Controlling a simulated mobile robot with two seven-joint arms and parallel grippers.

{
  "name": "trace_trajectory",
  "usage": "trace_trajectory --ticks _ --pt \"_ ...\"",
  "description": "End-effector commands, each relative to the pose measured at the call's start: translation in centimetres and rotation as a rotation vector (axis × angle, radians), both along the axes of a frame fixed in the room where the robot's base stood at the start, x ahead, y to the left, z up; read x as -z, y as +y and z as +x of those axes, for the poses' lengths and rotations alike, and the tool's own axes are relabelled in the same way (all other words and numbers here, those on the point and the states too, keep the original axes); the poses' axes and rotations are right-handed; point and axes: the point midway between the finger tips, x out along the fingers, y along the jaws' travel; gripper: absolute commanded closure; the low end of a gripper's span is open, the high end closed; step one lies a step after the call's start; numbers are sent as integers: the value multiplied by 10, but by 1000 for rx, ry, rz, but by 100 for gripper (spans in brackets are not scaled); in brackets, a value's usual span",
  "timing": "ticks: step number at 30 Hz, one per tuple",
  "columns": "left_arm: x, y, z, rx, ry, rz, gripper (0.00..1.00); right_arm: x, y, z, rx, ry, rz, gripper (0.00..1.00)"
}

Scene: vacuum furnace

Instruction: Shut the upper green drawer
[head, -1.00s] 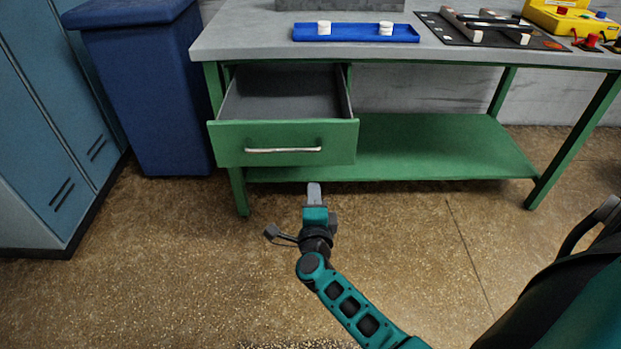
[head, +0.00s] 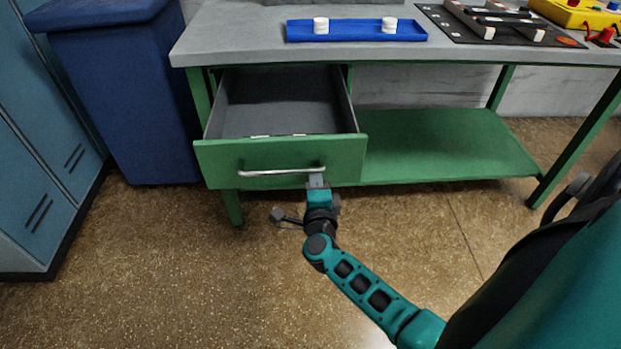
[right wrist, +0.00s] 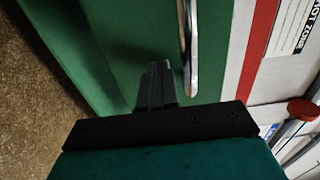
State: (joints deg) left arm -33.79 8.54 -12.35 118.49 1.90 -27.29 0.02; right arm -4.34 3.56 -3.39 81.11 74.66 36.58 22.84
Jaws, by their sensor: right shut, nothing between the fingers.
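The upper green drawer (head: 210,155) is pulled out from under the table top, its grey inside open to view. A silver bar handle (head: 255,173) runs across its front. My right gripper (head: 316,180) is shut and empty, at the lower right of the drawer front by the handle's right end. In the right wrist view the closed fingertips (right wrist: 158,68) point at the green drawer front (right wrist: 130,30), beside the handle (right wrist: 188,50). I cannot tell whether they touch it. My left gripper is not in view.
The grey table top (head: 230,35) carries a blue tray (head: 355,37) with two white pieces. A green lower shelf (head: 440,145) lies right of the drawer. A blue bin (head: 125,100) and blue lockers (head: 40,150) stand left. The floor in front is clear.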

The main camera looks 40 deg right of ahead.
Motion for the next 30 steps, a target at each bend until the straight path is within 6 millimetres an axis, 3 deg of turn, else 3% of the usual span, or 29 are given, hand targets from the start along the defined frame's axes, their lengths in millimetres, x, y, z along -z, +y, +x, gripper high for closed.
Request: trace_trajectory --ticks 19,23,30 --pt "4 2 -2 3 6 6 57 0 -4 4 1 -1 0 100" --pt "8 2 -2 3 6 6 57 0 -12 16 2 -3 1 100" --pt "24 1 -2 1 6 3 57 2 -39 61 2 -6 1 100"
